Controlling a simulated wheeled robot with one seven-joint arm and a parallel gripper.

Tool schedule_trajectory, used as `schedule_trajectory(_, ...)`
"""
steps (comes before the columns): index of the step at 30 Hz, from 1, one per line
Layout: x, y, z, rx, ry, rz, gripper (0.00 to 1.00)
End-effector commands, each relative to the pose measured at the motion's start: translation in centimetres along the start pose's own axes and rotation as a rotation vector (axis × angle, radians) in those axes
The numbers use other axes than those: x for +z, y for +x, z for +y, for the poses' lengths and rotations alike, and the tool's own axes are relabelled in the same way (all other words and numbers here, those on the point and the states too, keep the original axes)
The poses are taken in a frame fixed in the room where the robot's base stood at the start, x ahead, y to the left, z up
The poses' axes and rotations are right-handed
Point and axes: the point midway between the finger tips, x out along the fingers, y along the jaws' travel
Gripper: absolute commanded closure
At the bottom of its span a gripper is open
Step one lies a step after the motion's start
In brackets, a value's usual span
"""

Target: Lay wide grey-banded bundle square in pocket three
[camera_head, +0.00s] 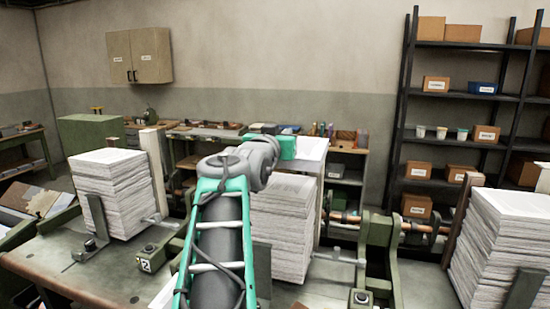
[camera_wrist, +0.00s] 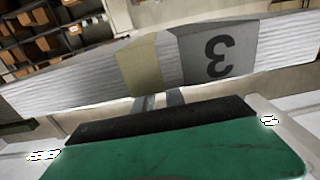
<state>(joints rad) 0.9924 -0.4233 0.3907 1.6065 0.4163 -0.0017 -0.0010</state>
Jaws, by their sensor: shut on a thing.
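The wide bundle of white paper (camera_wrist: 70,88) spans the wrist view, with a grey band (camera_wrist: 250,45) marked with an upside-down 3. A beige patch (camera_wrist: 140,66) shows beside the band. My gripper (camera_wrist: 160,101) is shut on the bundle's near edge. In the head view the bundle (camera_head: 312,148) is at the end of my arm, above the middle paper stack (camera_head: 287,222). My fingertips are hidden there. My arm covers the left side of that stack and any number on its pocket. I cannot tell whether the bundle touches the stack.
Another stack (camera_head: 505,240) stands at the right. An upright post (camera_head: 324,205) and green machine parts (camera_head: 378,245) flank the middle stack. Shelves (camera_head: 470,98) stand behind.

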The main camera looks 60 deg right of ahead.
Motion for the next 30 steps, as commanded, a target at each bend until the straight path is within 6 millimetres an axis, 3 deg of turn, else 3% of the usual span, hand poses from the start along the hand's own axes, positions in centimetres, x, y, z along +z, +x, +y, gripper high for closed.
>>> schedule_trajectory(6,3.6,2.5,-2.1,0.002,0.001,0.004,1.00)
schedule_trajectory(11,5.1,3.5,-2.8,0.004,0.001,0.005,1.00)
schedule_trajectory(16,8.0,3.7,-2.8,0.006,0.001,0.004,1.00)
schedule_trajectory(29,8.9,3.7,-2.8,0.006,0.003,0.007,1.00)
schedule_trajectory(30,9.1,3.7,-2.8,0.006,0.001,0.002,0.82)
